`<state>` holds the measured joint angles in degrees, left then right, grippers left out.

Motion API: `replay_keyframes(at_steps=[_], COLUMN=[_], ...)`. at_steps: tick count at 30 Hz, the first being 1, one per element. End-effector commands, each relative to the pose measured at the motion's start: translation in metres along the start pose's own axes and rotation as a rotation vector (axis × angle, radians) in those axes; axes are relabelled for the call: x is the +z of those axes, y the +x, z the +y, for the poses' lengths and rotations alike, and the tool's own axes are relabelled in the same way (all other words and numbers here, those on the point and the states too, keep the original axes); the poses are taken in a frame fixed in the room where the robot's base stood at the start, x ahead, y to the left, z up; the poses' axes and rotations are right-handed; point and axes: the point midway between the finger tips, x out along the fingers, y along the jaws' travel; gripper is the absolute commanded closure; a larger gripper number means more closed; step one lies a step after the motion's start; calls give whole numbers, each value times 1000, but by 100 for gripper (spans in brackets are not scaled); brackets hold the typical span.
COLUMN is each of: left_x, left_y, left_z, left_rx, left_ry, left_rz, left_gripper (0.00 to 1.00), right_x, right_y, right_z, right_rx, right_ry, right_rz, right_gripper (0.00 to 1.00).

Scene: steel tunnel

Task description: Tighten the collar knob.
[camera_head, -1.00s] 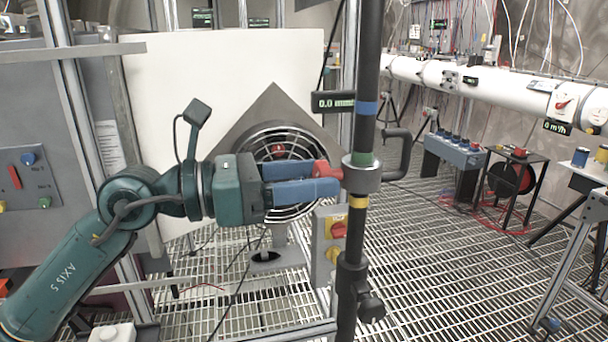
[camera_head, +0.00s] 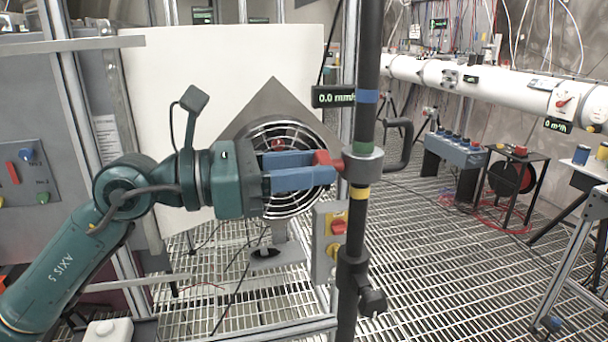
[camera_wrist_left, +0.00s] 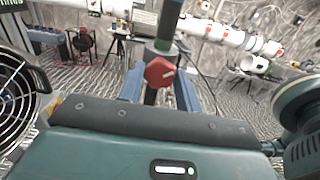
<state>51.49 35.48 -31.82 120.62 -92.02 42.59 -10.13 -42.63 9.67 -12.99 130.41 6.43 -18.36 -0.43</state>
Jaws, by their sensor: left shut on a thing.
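The collar (camera_head: 362,168) is a grey ring around the black upright post, between a green and a yellow band. Its red knob (camera_head: 324,158) sticks out to the left, toward my left gripper (camera_head: 318,169). The gripper's two blue fingers are shut on the knob from either side and partly hide it. In the left wrist view, the red knob (camera_wrist_left: 158,72) shows a pale line on its face, between the blue fingers (camera_wrist_left: 158,90). My right gripper is not in view.
A black handle (camera_head: 405,145) sticks out from the collar's right side. A round fan grille (camera_head: 285,207) stands close behind the fingers. A lower clamp (camera_head: 352,262) sits on the post. Open grating floor lies to the right.

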Motion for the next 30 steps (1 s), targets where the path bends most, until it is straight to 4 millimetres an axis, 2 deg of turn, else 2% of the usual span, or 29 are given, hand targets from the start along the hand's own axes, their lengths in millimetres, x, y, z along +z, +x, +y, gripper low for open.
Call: replay_keyframes(at_steps=[10, 21, 30], left_x=[-5, -2, 0], left_y=[0, 0, 0], left_z=[0, 0, -1], left_rx=[1, 1, 0], left_ry=[278, 523, 612], left_rz=[-2, -2, -1], left_gripper=[88, 88, 88], right_x=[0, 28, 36], right_y=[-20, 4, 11], right_z=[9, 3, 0], right_rx=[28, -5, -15], right_ry=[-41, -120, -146], right_rz=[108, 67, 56], right_gripper=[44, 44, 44])
